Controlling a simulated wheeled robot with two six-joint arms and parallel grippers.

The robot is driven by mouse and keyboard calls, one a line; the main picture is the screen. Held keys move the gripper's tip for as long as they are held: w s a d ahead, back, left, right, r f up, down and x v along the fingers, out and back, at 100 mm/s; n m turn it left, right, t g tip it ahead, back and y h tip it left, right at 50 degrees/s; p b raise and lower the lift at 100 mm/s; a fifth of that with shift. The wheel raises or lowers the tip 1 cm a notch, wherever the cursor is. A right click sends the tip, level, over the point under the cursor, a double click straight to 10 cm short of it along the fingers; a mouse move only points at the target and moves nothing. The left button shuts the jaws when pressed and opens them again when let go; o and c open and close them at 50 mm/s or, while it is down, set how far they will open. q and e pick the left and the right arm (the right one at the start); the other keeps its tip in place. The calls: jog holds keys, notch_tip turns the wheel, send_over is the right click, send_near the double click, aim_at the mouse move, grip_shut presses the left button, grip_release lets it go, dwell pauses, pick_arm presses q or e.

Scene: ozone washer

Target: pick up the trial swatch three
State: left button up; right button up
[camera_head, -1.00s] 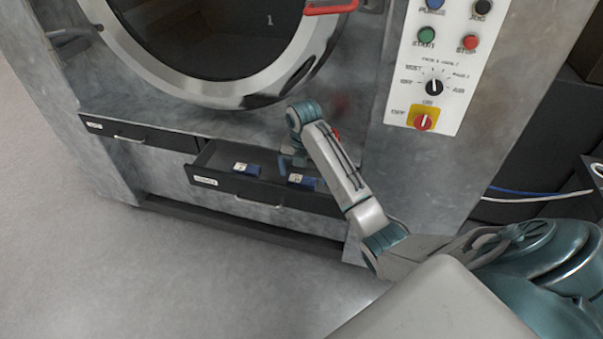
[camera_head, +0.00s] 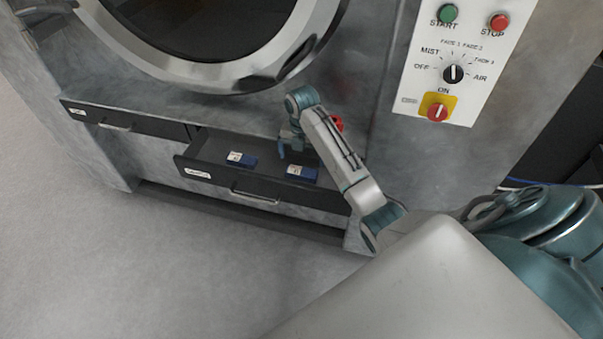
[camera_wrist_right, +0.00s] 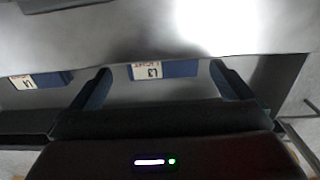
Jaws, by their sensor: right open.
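Two blue swatches with white labels lie in the open drawer: a left one (camera_head: 241,159) and a right one (camera_head: 301,174). My right gripper (camera_head: 291,148) is open over the drawer, just behind the right swatch in the head view. In the right wrist view, the fingers (camera_wrist_right: 160,78) stand apart on either side of one blue swatch (camera_wrist_right: 180,69), with no visible grip on it. Its label seems to carry a 3, but the print is small. The other swatch (camera_wrist_right: 60,78) lies to the left there. My left gripper is out of view.
The open drawer (camera_head: 222,184) has a raised front with a handle. A shut drawer (camera_head: 130,126) is to its left. The round washer door (camera_head: 215,77) is above. A control panel (camera_head: 455,60) with knobs and buttons is at the upper right.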

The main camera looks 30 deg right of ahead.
aim_at(302, 169)
jog(key=f, duration=0.1)
jog(key=f+p, duration=0.1)
jog(key=f, duration=0.1)
jog(key=shift+s+a+f, duration=0.1)
jog(key=shift+s+f, duration=0.2)
jog(key=shift+s, duration=0.05)
jog(key=shift+f, duration=0.55)
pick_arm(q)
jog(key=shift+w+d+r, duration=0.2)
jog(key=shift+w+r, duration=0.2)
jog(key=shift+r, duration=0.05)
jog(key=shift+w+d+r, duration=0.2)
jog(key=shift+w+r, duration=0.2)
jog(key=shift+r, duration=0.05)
pick_arm(e)
jog(key=shift+f, duration=0.1)
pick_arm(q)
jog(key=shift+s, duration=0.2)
pick_arm(e)
jog(key=c, duration=0.7)
